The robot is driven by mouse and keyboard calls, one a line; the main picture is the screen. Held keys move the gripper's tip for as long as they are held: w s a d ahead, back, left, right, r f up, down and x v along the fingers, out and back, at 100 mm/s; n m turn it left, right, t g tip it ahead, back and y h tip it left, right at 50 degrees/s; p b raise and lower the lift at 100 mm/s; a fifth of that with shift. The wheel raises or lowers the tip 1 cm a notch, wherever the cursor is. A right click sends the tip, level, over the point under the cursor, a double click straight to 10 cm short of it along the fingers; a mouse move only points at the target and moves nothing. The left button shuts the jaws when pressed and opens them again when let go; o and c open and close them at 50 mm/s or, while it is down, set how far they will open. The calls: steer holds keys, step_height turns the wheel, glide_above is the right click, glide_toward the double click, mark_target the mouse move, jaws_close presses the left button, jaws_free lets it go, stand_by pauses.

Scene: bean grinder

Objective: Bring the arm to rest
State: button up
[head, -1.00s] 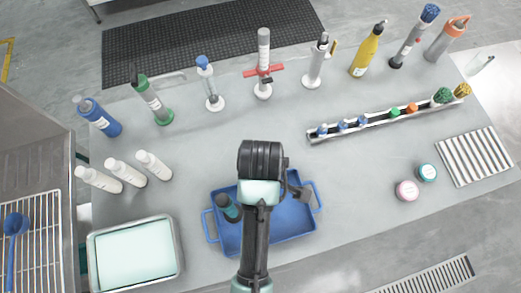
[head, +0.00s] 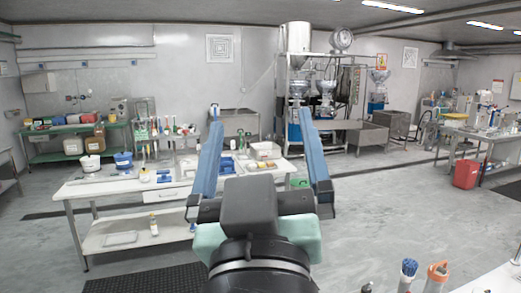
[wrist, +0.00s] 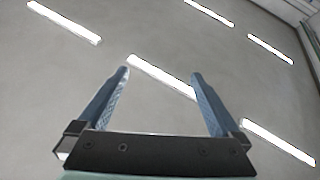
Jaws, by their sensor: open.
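My gripper (head: 262,112) is raised in front of the head camera, its two long blue fingers spread wide apart and pointing up and away. Nothing is between the fingers. In the wrist view my gripper (wrist: 158,72) is also open and empty, with only the ceiling and its lights behind it. My arm comes up from the bottom middle of the head view and touches nothing that I can see.
A white table (head: 110,189) with small items stands ahead on the left. A red bin (head: 466,174) is at the right by another workbench. Tool tops (head: 409,268) show at the bottom right. The floor (head: 400,205) between is clear.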

steer(key=s+r+m+t, duration=0.2)
steer(key=s+r+t, duration=0.2)
steer(key=s+r, duration=0.2)
step_height(320, 180, up, 3)
steer(key=shift+s+f, duration=0.2)
steer(key=shift+s, duration=0.15)
